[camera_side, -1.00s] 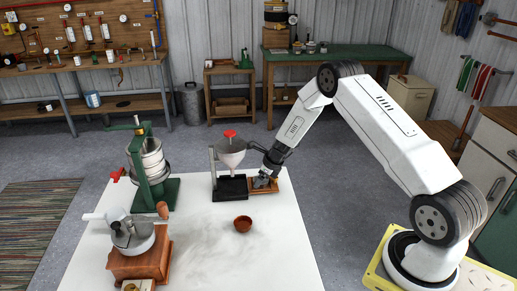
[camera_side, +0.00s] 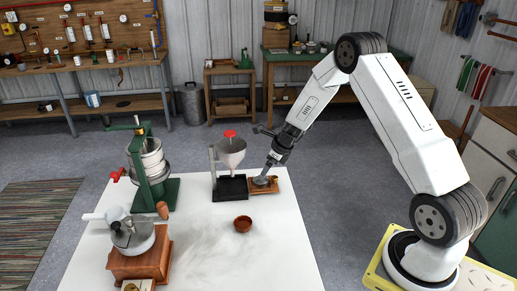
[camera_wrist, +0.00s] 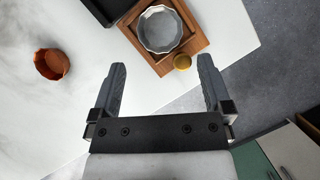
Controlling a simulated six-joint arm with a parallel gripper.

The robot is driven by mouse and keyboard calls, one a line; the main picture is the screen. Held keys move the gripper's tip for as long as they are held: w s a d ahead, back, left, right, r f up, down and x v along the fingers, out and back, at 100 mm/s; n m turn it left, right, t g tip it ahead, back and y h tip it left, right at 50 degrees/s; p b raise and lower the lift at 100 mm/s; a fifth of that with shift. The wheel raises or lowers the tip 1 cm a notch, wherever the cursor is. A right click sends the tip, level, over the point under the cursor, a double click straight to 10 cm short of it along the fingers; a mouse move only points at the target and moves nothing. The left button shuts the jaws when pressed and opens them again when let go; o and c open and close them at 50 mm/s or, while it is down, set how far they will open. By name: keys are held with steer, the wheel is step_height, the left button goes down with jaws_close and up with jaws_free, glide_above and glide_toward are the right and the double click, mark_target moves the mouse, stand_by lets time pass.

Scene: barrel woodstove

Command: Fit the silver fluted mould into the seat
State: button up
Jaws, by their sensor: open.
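The silver fluted mould (camera_wrist: 160,29) lies in the wooden tray (camera_wrist: 197,47), inside its raised rim, open side up. In the side view the mould (camera_side: 260,181) shows as a small grey disc on the tray (camera_side: 277,186), looking level. I cannot tell whether it is flush in a seat; the surface under it is hidden. My gripper (camera_wrist: 162,68) is open and empty, its two fingers apart. In the side view my gripper (camera_side: 270,163) is just above the mould, tilted, and appears clear of it.
A small brass knob (camera_wrist: 182,62) is at the tray's near edge. The black base (camera_side: 230,189) of a funnel stand (camera_side: 231,153) adjoins the tray on the left. A terracotta cup (camera_side: 243,224) stands nearer on the white table. A green press (camera_side: 151,165) and a wooden-based grinder (camera_side: 139,258) stand left.

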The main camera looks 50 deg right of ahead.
steer(key=shift+v, duration=2.45)
steer(key=s+a+r+n+g, duration=0.1)
steer(key=s+a+r+n, duration=0.2)
steer(key=s+a+n, duration=0.6)
steer(key=s+a+r+n+g+h, duration=0.1)
steer(key=s+a+r+n, duration=0.3)
steer(key=s+a+n, duration=0.6)
steer(key=a+n, duration=0.1)
steer(key=n, duration=1.3)
steer(key=shift+s+a+r, duration=0.15)
steer(key=shift+s, duration=0.05)
